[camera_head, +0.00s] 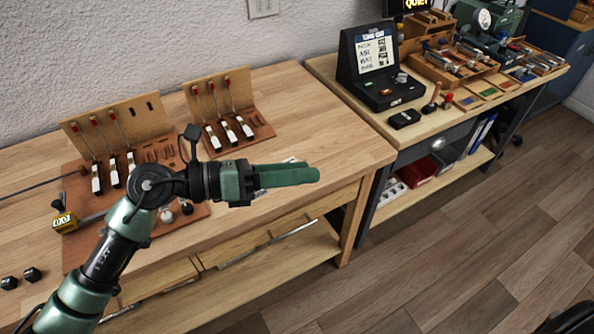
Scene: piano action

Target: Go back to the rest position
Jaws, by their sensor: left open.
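My left arm comes in from the lower left, and its green-fingered left gripper (290,176) points right above the front right part of the wooden workbench (330,135). The left gripper is open and I see nothing held in it; its fingers overlap in this view. A small light object behind the fingers is mostly hidden. On the bench stand two wooden piano action racks, a larger left rack (140,116) and a smaller right rack (236,96), each with red-tipped hammers and white-and-black keys. My arm covers part of the left rack. My right gripper is not in view.
A yellow gauge (64,219) and black weights (32,274) lie at the bench's left. A second table (440,118) at right carries a black display box (372,70), tools and trays.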

